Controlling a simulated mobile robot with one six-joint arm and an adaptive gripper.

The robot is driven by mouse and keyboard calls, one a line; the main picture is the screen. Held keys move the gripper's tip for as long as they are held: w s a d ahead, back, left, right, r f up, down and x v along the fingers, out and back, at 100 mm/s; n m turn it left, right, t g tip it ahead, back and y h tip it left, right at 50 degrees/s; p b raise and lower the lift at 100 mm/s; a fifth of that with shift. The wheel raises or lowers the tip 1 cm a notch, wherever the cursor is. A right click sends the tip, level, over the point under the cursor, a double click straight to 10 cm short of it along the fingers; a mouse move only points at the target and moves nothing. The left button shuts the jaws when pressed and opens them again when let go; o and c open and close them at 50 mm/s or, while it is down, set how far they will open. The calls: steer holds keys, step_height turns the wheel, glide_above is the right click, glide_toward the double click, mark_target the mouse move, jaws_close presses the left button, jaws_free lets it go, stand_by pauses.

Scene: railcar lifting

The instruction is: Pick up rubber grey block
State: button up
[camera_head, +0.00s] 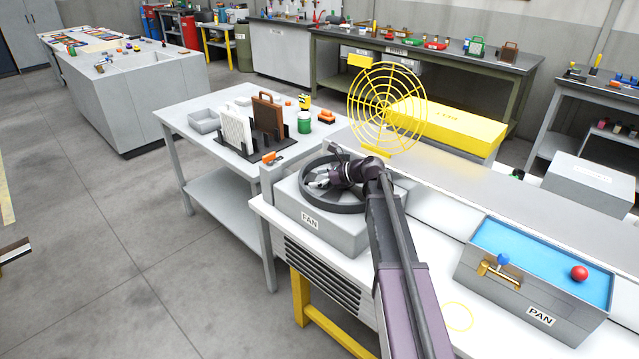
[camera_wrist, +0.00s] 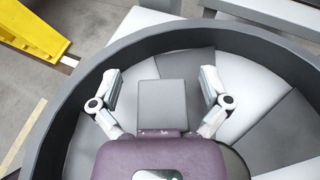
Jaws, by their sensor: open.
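A grey block (camera_wrist: 162,102) with a square face sits inside the dark round fan ring, between my gripper's two fingers in the wrist view. My gripper (camera_wrist: 160,76) is open, with a gap between each finger and the block. In the head view my gripper (camera_head: 321,181) is down at the dark ring of the fan (camera_head: 335,209), on the box labelled FAN (camera_head: 318,226). The block cannot be made out there, as my gripper and the ring cover that spot. The block's lower edge is hidden by my gripper's body in the wrist view.
The dark ring wall (camera_wrist: 84,113) surrounds my fingers. A yellow wire guard (camera_head: 387,108) stands upright behind the fan. A box labelled PAN (camera_head: 482,268) with blue inside and a red ball (camera_head: 579,273) stands at the right. Bench space lies between the boxes.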

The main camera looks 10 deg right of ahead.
mark_target(317, 178)
steer(key=c, duration=0.9)
steer(key=shift+o, duration=0.2)
steer(key=shift+r, duration=0.15)
step_height(317, 178, up, 10)
steer(key=p, duration=1)
